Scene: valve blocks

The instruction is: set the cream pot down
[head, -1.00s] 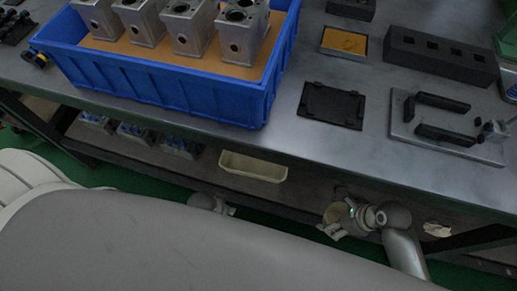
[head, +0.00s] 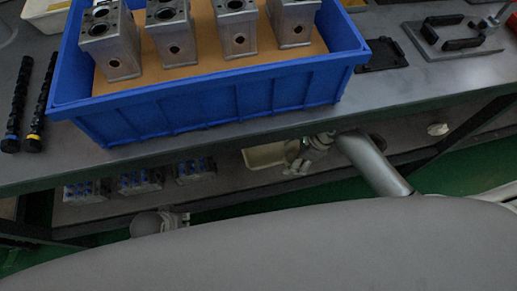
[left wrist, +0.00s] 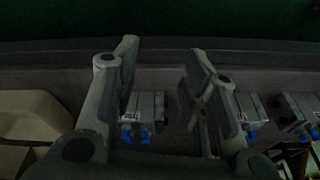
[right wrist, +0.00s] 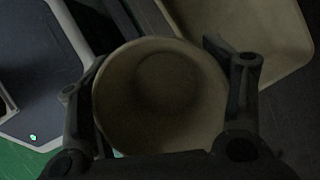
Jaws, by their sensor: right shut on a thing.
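The cream pot (right wrist: 160,95) fills the middle of the right wrist view, its round mouth facing the camera. My right gripper (right wrist: 165,75) is shut on it, with one finger on either side. In the head view, my right gripper (head: 306,158) is under the table's front edge, close to the cream bin (head: 262,155) on the lower shelf; the pot is hard to make out there. My left gripper (left wrist: 157,65) is open and empty, above small blocks with blue fittings (left wrist: 142,115). It shows low in the head view (head: 165,220).
A blue crate (head: 210,108) with several grey valve blocks (head: 175,30) stands on the table. More blocks with blue fittings (head: 140,180) sit on the lower shelf (head: 225,184). Shelf right of the bin looks mostly free. The tabletop (head: 435,85) overhangs my right gripper.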

